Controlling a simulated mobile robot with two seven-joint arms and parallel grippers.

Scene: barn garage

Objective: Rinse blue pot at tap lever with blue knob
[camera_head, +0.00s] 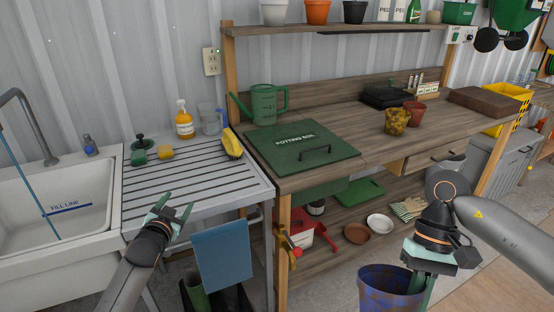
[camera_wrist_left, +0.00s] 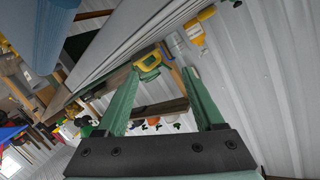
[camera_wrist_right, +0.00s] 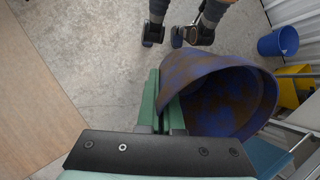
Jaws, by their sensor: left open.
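The blue pot (camera_head: 376,276), stained with brown, hangs at the bottom of the head view. My right gripper (camera_head: 422,285) is shut on its rim; the right wrist view shows the pot (camera_wrist_right: 225,85) tilted beside the closed fingers (camera_wrist_right: 163,105). The tap lever with the blue knob (camera_head: 89,148) stands on the sink's back ledge at the left. The grey tap (camera_head: 38,125) arches over the white sink (camera_head: 75,262), where a thin blue line hangs down. My left gripper (camera_head: 175,214) is open and empty above the ridged draining board (camera_head: 215,190).
The wooden bench (camera_head: 340,125) holds a watering can (camera_head: 264,105). Concrete floor lies below.

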